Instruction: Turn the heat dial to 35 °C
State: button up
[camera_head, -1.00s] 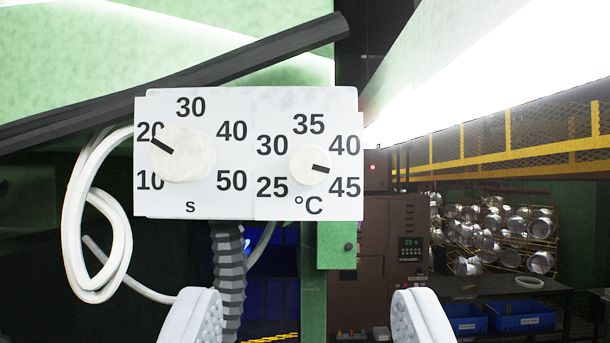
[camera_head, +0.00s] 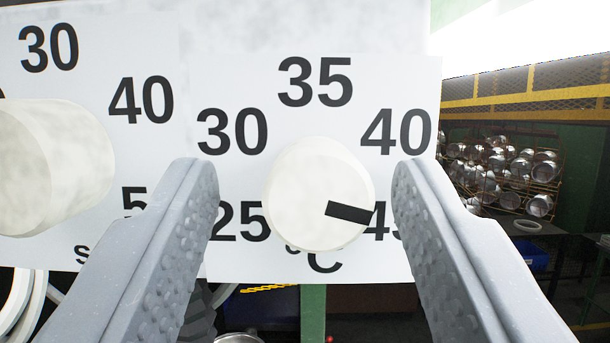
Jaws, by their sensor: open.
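The heat dial (camera_head: 312,190) is a round white knob with a black mark, on a white panel marked °C with 25, 30, 35, 40 and 45 around it. Its mark points to the lower right, toward 45. The 35 (camera_head: 316,81) stands straight above the knob. My gripper (camera_head: 306,185) is open, with one grey finger on each side of the heat dial and a gap visible on both sides. The fingers partly hide the 25 and 45.
A larger white time dial (camera_head: 60,165), marked s, is close on the left, beside my left finger. White cable (camera_head: 15,310) hangs at the lower left. Shiny pots (camera_head: 505,170) hang on a rack in the right background.

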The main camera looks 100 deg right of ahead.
jog(key=shift+s, duration=0.1)
jog(key=c, duration=1)
jog(key=shift+a, duration=0.2)
jog(key=shift+r, duration=0.15)
